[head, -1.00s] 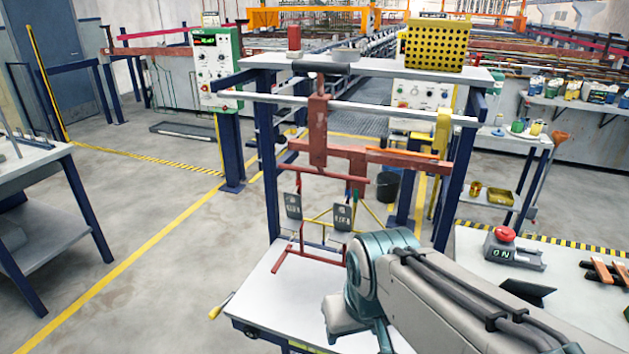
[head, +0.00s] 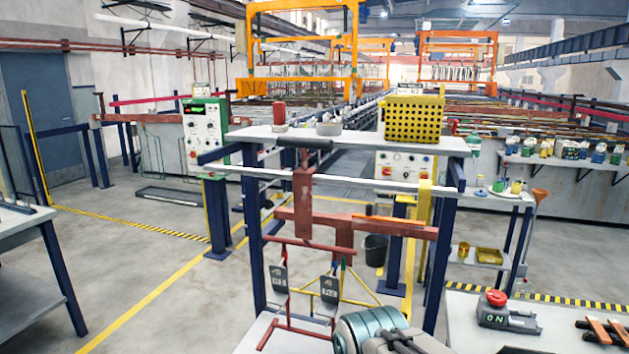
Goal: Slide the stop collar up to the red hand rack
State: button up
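The red hand rack (head: 303,205) hangs upright from the pale horizontal bar (head: 350,184) of the blue frame, left of the bar's middle. A dark grip (head: 305,143) is at its top. Two grey plates hang below it, the left one (head: 279,279) and the right one (head: 329,292). A yellow piece (head: 424,196) sits on the same bar near its right end and looks like the stop collar. A clear length of bar separates it from the rack. My gripper is not in view; only a teal and grey part of my arm shows at the bottom.
A shelf (head: 240,133) above the bar carries a yellow perforated basket (head: 413,118), a red cylinder (head: 279,114) and a grey ring (head: 329,129). A side table (head: 462,325) with a red button box (head: 495,310) stands right.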

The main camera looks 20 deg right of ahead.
aim_at(422, 208)
jog(key=k, duration=1)
jog(key=u, duration=0.95)
jog(key=i, duration=1)
jog(key=z, duration=3.1)
